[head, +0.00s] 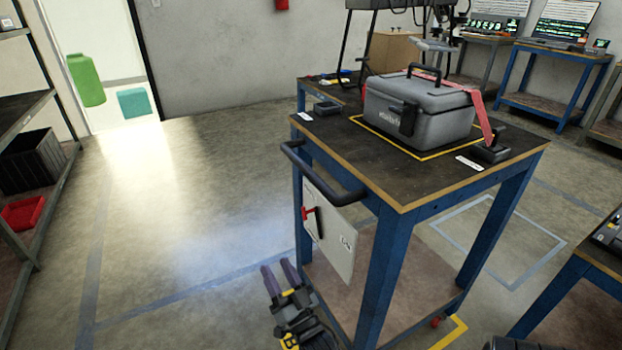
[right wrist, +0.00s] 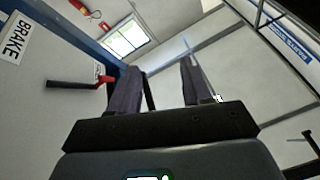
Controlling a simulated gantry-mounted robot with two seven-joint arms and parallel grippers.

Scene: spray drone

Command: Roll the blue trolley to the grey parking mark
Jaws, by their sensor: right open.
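The blue trolley (head: 378,265) stands right of centre in the head view, with blue legs, a dark top and a black push handle (head: 318,178) on its left side. A pale brake panel (head: 335,240) with a red and black lever (head: 314,220) hangs below the handle. The grey parking mark (head: 538,266) is a rectangular outline on the floor right of the trolley. My right gripper (head: 279,268) is open and empty, low beside the panel. In the right wrist view its fingers (right wrist: 160,80) point up, right of the brake lever (right wrist: 82,84). My left gripper is out of view.
A grey case (head: 418,110) with a red strap sits on the trolley. A yellow floor mark (head: 452,334) shows by its wheel. Another blue-legged bench (head: 545,310) stands at the lower right. Shelving (head: 30,130) lines the left; the floor (head: 190,200) between is clear.

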